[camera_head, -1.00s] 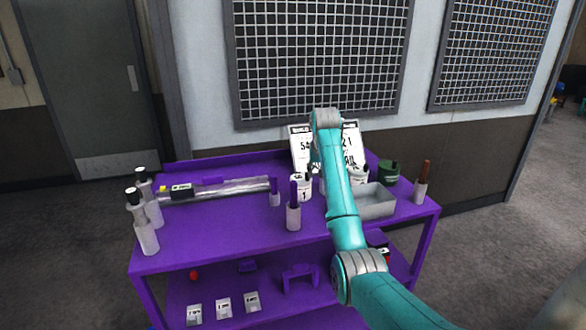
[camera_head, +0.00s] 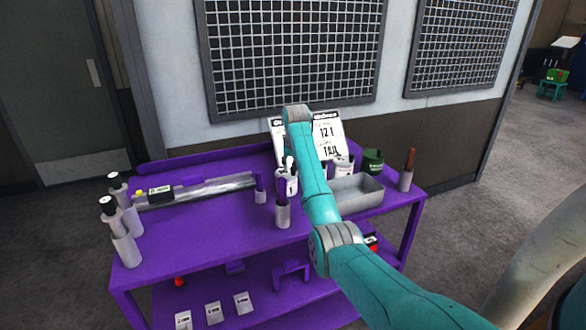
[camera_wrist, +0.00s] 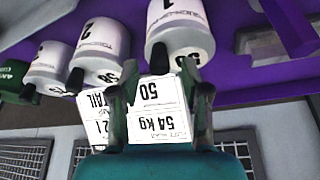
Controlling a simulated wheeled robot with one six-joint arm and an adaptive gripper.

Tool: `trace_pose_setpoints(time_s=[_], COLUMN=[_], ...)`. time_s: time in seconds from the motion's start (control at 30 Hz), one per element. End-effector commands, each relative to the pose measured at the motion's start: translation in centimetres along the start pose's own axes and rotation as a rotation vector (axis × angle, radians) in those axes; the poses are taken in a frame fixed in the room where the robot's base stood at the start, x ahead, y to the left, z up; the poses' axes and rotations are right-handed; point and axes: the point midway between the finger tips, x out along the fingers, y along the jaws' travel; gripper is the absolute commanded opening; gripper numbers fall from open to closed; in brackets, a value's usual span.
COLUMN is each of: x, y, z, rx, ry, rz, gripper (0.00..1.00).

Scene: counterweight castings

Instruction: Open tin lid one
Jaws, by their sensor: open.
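Tin one, a white tin marked "1" (camera_wrist: 180,28) with a grey lid and a dark tab (camera_wrist: 158,60), is at the top middle of the wrist view. In the head view, tin one (camera_head: 291,186) stands on the purple table just left of my arm. My gripper (camera_wrist: 160,104) is open and empty, with its dark fingers apart below tin one in the wrist view. Its fingers are not clearly visible in the head view. The lid looks closed. Tin two (camera_wrist: 103,42) stands beside tin one, with a third white tin (camera_wrist: 52,62) beyond it.
White text cards (camera_head: 328,134) stand behind the tins. A grey tray (camera_head: 357,193), a green tin (camera_head: 373,160) and a brown-handled holder (camera_head: 406,178) are to the right. A purple-topped holder (camera_head: 282,214) stands in front of tin one.

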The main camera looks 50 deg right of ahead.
Motion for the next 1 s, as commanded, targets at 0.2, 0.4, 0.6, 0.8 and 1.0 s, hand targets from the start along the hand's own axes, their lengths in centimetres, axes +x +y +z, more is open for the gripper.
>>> trace_pose_setpoints(time_s=[0.2,0.4,0.6,0.8,1.0], x=[1.6,1.8,1.8,1.8,1.8], y=[0.0,0.0,0.0,0.0,0.0], z=[0.0,0.0,0.0,0.0,0.0], rx=[0.000,0.000,0.000,0.000,-0.001], ry=[0.000,0.001,0.001,0.001,-0.002], rz=[0.000,0.000,0.000,0.000,0.001], gripper=[0.47,0.47,0.24,0.00,0.00])
